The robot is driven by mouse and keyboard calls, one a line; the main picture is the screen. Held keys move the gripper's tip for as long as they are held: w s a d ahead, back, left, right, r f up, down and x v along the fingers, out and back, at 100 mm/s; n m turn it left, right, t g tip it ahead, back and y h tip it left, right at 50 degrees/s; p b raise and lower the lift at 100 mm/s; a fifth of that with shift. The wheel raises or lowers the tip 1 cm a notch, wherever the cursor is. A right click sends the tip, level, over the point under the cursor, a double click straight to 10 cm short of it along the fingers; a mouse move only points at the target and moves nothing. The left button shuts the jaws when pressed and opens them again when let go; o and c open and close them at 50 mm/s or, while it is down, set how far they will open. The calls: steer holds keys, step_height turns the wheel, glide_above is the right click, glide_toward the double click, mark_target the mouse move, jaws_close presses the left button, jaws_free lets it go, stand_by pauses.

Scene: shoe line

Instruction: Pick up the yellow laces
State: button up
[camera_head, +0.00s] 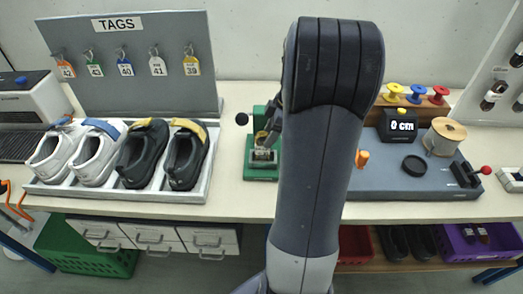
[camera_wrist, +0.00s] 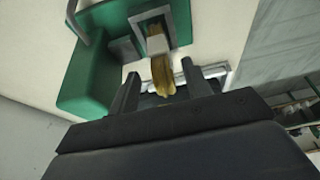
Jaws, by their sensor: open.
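The yellow laces (camera_wrist: 162,78) show in the wrist view as a small bundle with a pale band (camera_wrist: 157,44) around it. Their upper end lies in the slot of a green fixture (camera_wrist: 88,75). My gripper (camera_wrist: 160,70) is open, with one dark finger on each side of the bundle. I see a gap at each finger, so the jaws are not closed on it. In the head view the green fixture (camera_head: 262,172) stands on the bench, just left of my arm. My arm hides most of my gripper there.
A tray (camera_head: 110,193) of shoes stands left of the fixture, before the TAGS board (camera_head: 140,60). A grey station (camera_head: 415,185) with a counter display (camera_head: 401,125) and a twine spool (camera_head: 444,137) is at right. Bare bench lies between tray and fixture.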

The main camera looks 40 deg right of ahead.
mark_target(262, 143)
steer(key=shift+p+x, duration=0.55)
steer(key=shift+x, duration=2.15)
steer(key=shift+r, duration=0.1)
jaws_close()
